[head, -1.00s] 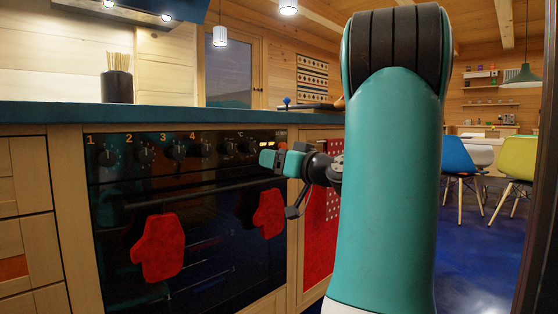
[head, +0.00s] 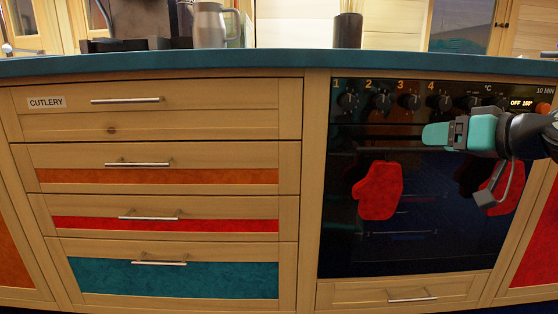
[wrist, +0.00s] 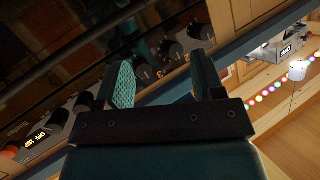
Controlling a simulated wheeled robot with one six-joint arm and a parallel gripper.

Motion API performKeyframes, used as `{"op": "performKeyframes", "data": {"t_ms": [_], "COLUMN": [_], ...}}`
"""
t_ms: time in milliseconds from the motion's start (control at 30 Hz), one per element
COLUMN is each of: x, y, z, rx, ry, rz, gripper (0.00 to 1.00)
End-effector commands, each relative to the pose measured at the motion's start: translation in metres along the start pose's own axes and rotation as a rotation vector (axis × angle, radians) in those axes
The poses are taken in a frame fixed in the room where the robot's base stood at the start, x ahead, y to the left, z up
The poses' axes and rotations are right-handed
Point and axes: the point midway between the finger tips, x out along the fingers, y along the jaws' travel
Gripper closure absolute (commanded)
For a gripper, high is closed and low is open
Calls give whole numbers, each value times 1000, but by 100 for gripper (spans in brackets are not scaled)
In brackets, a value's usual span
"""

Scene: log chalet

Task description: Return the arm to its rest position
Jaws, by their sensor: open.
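My gripper (head: 452,135) is at the right of the head view, in front of the oven's control panel (head: 420,98), with its teal fingers pointing left. My dark wrist reaches in from the right edge; most of my arm is outside the picture. In the wrist view my gripper (wrist: 163,82) is open, with its two fingers apart and nothing between them. Oven knobs (wrist: 172,50) show beyond the fingers. Whether the fingers touch the oven front cannot be told.
The oven (head: 415,235) has red mitts (head: 378,190) hanging on its front. Left of it is a drawer unit (head: 200,125) labelled CUTLERY, all drawers shut. Above runs a teal counter (head: 240,62) with a steel jug (head: 209,25) and a dark container (head: 347,31).

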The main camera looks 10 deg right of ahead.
Motion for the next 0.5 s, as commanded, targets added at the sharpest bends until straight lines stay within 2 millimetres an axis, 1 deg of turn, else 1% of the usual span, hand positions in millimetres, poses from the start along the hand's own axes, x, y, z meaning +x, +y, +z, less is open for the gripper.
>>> {"op": "performKeyframes", "data": {"t_ms": [33,67,100,133,167,200,233,300,400,500], "x": [12,17,21,23,23,21,18,7,-14,-36], "y": [-39,-58,-81,-99,-116,-138,-153,-187,-222,-243], "z": [3,11,21,29,37,48,56,74,96,112], "rx": [-11,-15,-22,-29,-38,-51,-63,-97,-150,-200], "ry": [-99,-159,-237,-296,-354,-433,-490,-623,-786,-911], "rz": [-78,-113,-156,-186,-214,-249,-272,-318,-356,-371], "gripper": [38,38,38,38,38,38,38,38,38,38]}}
